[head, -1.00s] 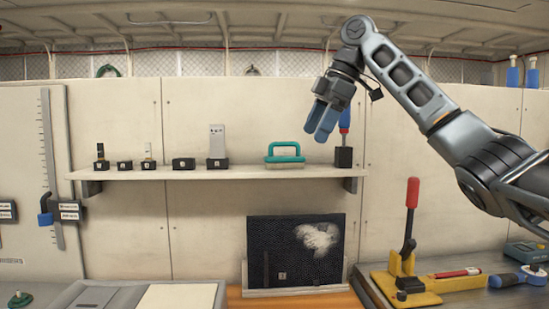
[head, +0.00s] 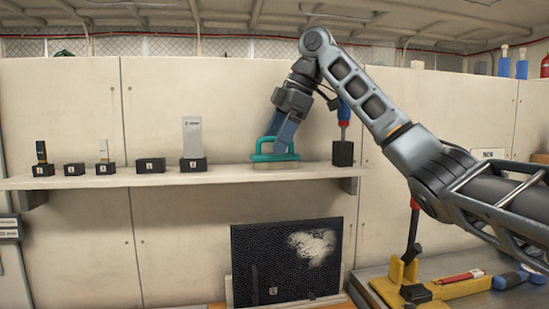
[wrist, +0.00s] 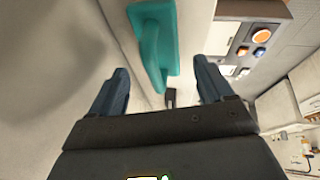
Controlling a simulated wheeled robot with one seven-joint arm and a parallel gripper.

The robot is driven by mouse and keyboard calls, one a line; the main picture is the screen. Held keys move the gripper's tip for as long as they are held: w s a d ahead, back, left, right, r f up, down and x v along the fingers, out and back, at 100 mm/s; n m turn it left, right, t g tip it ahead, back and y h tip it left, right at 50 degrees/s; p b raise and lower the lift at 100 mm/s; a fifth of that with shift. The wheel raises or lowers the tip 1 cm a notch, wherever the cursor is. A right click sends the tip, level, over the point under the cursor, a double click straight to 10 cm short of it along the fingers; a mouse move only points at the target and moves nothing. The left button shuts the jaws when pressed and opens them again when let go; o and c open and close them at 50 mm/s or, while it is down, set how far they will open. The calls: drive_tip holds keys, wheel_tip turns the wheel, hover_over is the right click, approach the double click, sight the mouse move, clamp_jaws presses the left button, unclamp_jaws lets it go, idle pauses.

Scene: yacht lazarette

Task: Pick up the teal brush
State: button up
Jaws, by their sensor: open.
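The teal brush (head: 263,155) has a loop handle and a pale base and rests on the wall shelf, toward its right end. My gripper (head: 284,143) is at the brush, its blue fingers pointing down and overlapping the right part of the handle in the head view. In the wrist view the teal handle (wrist: 158,45) lies ahead, between the lines of the two open fingers (wrist: 160,82). The fingers are apart and nothing is clamped. Whether they touch the handle cannot be told.
The shelf (head: 225,175) also holds a black block with a blue-handled tool (head: 343,150) just right of the brush, and a grey upright piece (head: 192,140) in a black holder to the left. Several black holders stand further left. A dark mesh panel (head: 285,262) is below.

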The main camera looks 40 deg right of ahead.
sight(268, 154)
drive_tip(key=x, duration=0.3)
drive_tip(key=shift+a+f, duration=0.15)
drive_tip(key=shift+f, duration=0.05)
drive_tip(key=shift+s, duration=0.1)
drive_tip(key=shift+c, duration=0.5)
drive_tip(key=c, duration=1.1)
drive_tip(key=shift+r, duration=0.1)
drive_tip(key=shift+r, duration=0.2)
drive_tip(key=shift+c, duration=0.4)
wheel_tip(268, 154, up, 10)
drive_tip(key=shift+f, duration=0.2)
clamp_jaws()
